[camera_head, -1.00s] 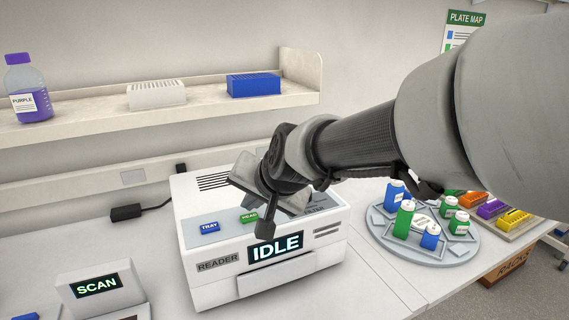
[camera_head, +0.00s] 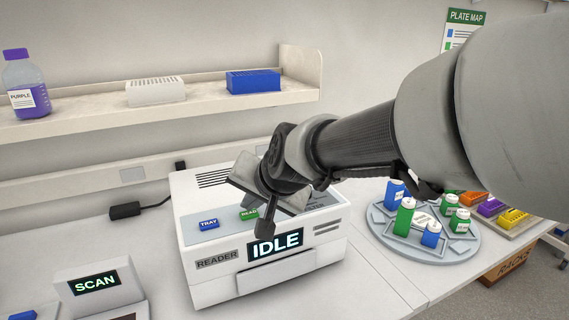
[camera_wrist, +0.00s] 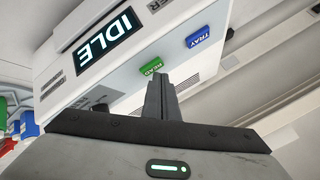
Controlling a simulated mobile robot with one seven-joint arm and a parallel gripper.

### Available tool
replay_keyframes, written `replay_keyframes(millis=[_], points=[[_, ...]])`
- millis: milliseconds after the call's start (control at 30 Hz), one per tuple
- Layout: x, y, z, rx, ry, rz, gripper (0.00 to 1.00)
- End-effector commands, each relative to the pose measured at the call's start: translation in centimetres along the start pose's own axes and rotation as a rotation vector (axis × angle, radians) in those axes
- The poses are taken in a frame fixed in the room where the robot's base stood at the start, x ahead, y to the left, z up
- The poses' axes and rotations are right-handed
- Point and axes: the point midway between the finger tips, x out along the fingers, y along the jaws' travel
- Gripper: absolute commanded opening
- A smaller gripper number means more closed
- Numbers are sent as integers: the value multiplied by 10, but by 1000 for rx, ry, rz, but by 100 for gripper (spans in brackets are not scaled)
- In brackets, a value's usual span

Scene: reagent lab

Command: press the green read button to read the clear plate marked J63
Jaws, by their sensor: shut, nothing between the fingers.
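The white reader (camera_head: 262,235) stands on the bench with its display (camera_head: 275,244) showing IDLE. The green READ button (camera_head: 248,214) and the blue TRAY button (camera_head: 209,224) are on its top front. My gripper (camera_head: 268,230) is shut and empty, its fingertips pointing down over the reader's front, just right of the READ button in the head view. In the wrist view the READ button (camera_wrist: 151,67) lies right by the tips of my shut fingers (camera_wrist: 160,78); I cannot tell whether they touch. The reader's tray is closed. No plate marked J63 shows.
A round carousel (camera_head: 385,233) with several blue and green bottles stands right of the reader. A SCAN unit (camera_head: 98,288) sits at the front left. A shelf (camera_head: 210,104) with a purple bottle (camera_head: 27,85) and two racks runs behind.

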Motion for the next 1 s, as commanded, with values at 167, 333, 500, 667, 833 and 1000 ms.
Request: replay_keyframes(millis=[167, 333, 500, 667, 833, 1000], points=[[1, 1, 1, 0, 0, 0, 0], [3, 2, 2, 0, 0, 0, 0], [4, 3, 3, 0, 0, 0, 0], [6, 4, 4, 0, 0, 0, 0], [5, 4, 4, 0, -1, 0, 0], [5, 4, 4, 0, -1, 1, 0]])
